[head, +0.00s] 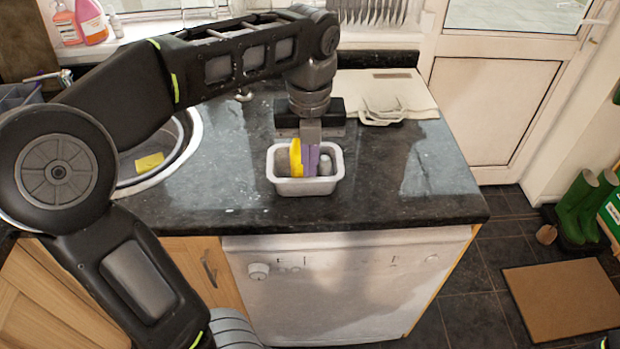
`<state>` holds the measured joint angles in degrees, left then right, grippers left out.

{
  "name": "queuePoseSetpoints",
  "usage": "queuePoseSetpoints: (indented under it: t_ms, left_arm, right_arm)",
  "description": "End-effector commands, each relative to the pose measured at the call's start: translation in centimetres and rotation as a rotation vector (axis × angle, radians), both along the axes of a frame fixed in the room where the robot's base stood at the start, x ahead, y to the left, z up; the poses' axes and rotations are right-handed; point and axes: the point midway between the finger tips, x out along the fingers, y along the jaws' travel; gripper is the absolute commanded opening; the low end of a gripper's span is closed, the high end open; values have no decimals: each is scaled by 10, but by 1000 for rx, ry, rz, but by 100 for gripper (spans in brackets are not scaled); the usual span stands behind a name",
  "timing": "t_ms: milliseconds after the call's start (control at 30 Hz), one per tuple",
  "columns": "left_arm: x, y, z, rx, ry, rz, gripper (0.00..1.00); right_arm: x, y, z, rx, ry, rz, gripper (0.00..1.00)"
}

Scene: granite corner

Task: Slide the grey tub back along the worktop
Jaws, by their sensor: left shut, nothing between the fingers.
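The grey tub (306,187) stands upright on the dark granite worktop (240,190), near its front edge. It holds a yellow item, a purple item and a small grey item. My left gripper (311,138) points down at the tub, its fingers shut and empty. The fingertips overlap the contents and the tub's far side in the picture; I cannot tell whether they touch. My right gripper is not in view.
A round sink (185,160) with a yellow sponge (149,162) lies to the left. A pale folded bag or board (400,92) lies at the back right. The worktop is clear right of the tub. Green boots (583,208) stand on the floor.

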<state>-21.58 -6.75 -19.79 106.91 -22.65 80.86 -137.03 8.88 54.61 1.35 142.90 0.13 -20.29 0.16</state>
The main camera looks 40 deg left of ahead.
Motion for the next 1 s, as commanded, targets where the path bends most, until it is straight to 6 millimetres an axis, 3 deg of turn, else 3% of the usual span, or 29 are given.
queuePoseSetpoints:
  t_ms: [167, 367, 733, 1000]
  left_arm:
    - [0, 0, -8, 0, 3, 1, 0]
    - [-1, 0, -32, 0, 4, 1, 0]
    - [-1, 0, -104, 0, 6, 1, 0]
    - [29, 21, -100, 1, 2, 4, 0]
  right_arm:
    - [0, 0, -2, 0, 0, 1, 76]
    - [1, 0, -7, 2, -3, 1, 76]
    - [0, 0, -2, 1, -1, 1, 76]
    - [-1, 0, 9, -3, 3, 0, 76]
